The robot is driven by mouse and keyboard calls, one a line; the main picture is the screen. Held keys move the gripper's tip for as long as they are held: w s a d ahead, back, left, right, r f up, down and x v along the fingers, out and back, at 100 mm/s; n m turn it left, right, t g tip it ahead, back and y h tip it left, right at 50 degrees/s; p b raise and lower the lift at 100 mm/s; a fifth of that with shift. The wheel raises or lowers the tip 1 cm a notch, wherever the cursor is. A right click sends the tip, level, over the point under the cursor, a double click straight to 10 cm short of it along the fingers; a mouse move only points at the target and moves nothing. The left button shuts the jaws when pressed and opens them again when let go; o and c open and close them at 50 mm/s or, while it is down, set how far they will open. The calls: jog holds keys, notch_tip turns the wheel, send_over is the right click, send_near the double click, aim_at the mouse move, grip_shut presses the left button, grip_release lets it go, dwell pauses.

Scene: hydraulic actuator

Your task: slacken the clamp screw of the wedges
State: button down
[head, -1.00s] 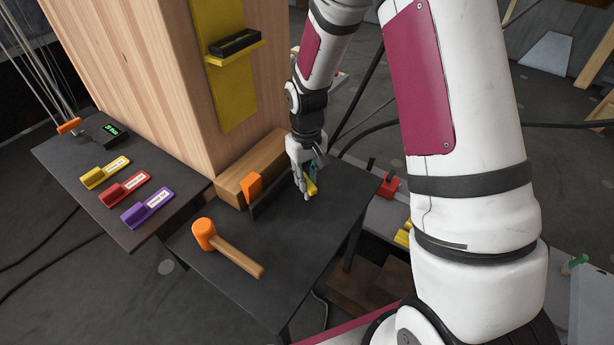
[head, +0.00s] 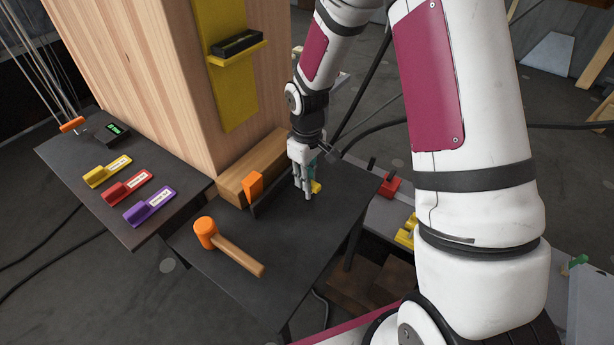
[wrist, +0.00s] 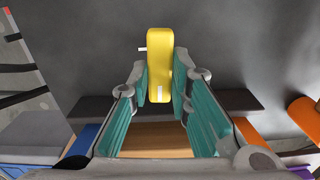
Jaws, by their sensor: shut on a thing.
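A yellow handle-like piece (wrist: 159,62) stands between the fingertips of my gripper (wrist: 160,85) in the wrist view, with teal pads on both sides of it. An orange wedge (head: 254,187) stands upright at the left end of the dark bar (head: 273,197), in front of a wooden block (head: 250,166).
An orange mallet (head: 229,245) lies on the dark table (head: 300,250) in front of the wedge. Yellow, red and purple labelled holders (head: 148,207) sit on the left table. A tall wooden column (head: 165,80) rises behind. The table's front right is clear.

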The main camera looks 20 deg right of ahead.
jog(key=c, duration=1.5)
grip_release()
jog(key=shift+r, duration=6)
